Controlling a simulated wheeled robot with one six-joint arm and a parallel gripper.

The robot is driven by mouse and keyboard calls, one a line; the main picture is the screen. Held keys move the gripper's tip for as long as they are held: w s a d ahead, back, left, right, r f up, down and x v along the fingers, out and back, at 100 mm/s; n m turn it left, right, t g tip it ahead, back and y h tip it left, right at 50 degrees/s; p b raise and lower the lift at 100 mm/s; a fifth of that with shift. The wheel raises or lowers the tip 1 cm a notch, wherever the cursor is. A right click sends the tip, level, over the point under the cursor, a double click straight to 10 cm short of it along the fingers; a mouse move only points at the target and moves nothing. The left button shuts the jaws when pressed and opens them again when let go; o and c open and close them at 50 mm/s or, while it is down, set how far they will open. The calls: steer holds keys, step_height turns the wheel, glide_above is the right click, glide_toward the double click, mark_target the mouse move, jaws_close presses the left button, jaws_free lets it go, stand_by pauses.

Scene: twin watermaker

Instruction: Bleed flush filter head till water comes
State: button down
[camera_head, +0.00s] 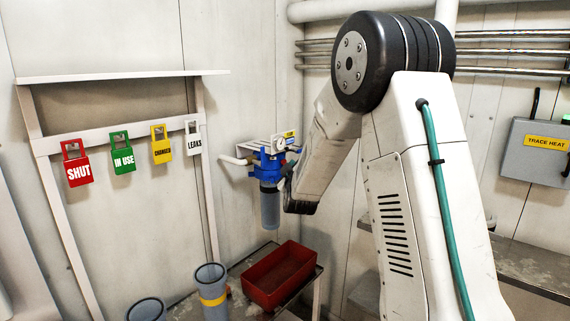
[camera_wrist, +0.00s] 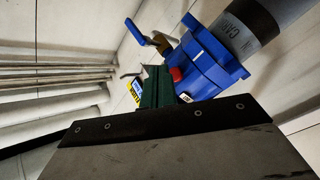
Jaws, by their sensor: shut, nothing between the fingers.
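The blue filter head (camera_head: 268,164) is mounted on the wall with a grey bowl (camera_head: 269,207) below it. In the wrist view the filter head (camera_wrist: 208,66) appears tilted, with the lettered grey bowl (camera_wrist: 252,32) at upper right. A small red button (camera_wrist: 177,74) sits on the head's side. My gripper (camera_wrist: 157,88) shows dark green fingers, shut and empty, with their tips close beside the red button. I cannot tell whether they touch it. In the head view my arm's end is just right of the filter head and hides part of it. No water is visible.
A red tray (camera_head: 252,290) stands on the bench below the filter. A grey cylinder with a yellow band (camera_head: 212,299) stands left of it. Coloured tags, including a red SHUT tag (camera_head: 78,170), hang on the left rack. A blue-handled valve (camera_wrist: 141,32) is near the head.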

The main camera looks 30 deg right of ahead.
steer(key=shift+w, duration=0.15)
steer(key=shift+w+a, duration=0.2)
steer(key=shift+w, duration=0.05)
steer(key=shift+w+a, duration=0.15)
steer(key=shift+w, duration=0.3)
stand_by(0.9)
steer(key=shift+s, duration=0.15)
stand_by(1.0)
steer(key=shift+s+d, duration=0.35)
steer(key=shift+s, duration=0.35)
steer(key=shift+s+d, duration=0.3)
steer(key=shift+s, duration=0.5)
steer(key=shift+s+d, duration=0.25)
steer(key=shift+s, duration=0.5)
steer(key=shift+s+d, duration=0.3)
steer(key=shift+s, duration=0.5)
